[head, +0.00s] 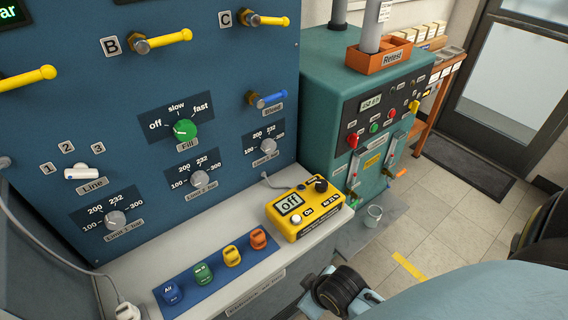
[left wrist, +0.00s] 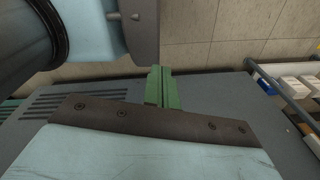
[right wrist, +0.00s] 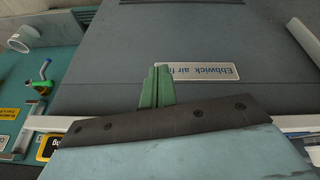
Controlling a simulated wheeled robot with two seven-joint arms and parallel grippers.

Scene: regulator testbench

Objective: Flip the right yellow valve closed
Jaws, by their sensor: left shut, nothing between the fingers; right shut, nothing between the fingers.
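Three yellow valve handles are on the blue panel in the head view. The rightmost, by label C (head: 226,18), is the yellow valve handle (head: 268,20), lying roughly sideways and pointing right from its metal fitting. The yellow handle by label B (head: 165,38) and another yellow handle (head: 28,77) at the left edge also lie roughly sideways. My left gripper (left wrist: 162,72) shows green fingers together and empty in the left wrist view, over a dark grey surface. My right gripper (right wrist: 156,70) has its green fingers together and empty in the right wrist view. Neither gripper's fingers show in the head view.
A blue handle (head: 268,99) is below valve C. A ledge holds a yellow meter reading off (head: 302,208) and several coloured blocks (head: 232,256). Open floor (head: 450,210) lies beyond.

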